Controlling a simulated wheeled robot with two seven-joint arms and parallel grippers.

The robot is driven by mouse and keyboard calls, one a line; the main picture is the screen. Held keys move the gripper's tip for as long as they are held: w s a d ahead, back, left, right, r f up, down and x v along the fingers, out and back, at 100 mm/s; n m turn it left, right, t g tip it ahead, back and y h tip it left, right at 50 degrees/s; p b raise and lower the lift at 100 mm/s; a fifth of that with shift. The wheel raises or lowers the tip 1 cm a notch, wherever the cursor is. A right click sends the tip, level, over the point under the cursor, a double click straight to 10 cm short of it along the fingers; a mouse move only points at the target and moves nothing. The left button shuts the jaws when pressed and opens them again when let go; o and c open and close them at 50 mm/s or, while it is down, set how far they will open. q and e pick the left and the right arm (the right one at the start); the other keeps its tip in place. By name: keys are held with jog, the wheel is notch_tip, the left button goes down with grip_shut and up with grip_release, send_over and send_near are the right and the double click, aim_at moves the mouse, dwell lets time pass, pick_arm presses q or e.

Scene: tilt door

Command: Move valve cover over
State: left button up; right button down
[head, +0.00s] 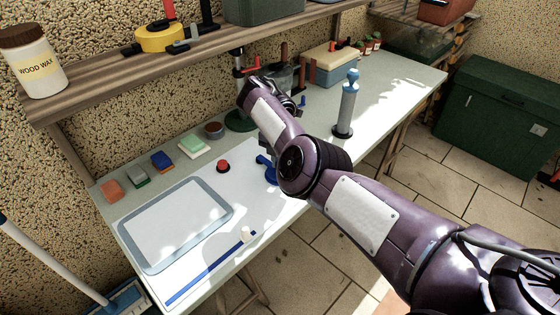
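I cannot pick out with certainty which thing is the valve cover. A blue curved part (264,166) lies on the workbench (215,277), partly hidden behind my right arm. A grey cylinder with a blue top (347,108) stands upright on a dark round base, right of the arm. My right arm comes in from the lower right and reaches across the bench. Its gripper (285,103) is near the back of the bench, by a dark green round base (240,122) and a glassy container (278,76). Its fingers are too small and hidden to judge. My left gripper is out of view.
A grey-rimmed tray (228,218), a blue strip (210,268), a red button (223,166) and several small blocks lie on the left of the bench. A wooden shelf (110,90) overhangs the back. A blue-and-cream box (330,66) stands behind. A green chest (500,115) is right.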

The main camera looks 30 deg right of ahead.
jog(key=c, duration=1.3)
grip_release()
jog(key=shift+c, duration=0.2)
notch_tip(320, 180, up, 8)
jog(key=p, duration=0.8)
jog(key=shift+f, duration=0.1)
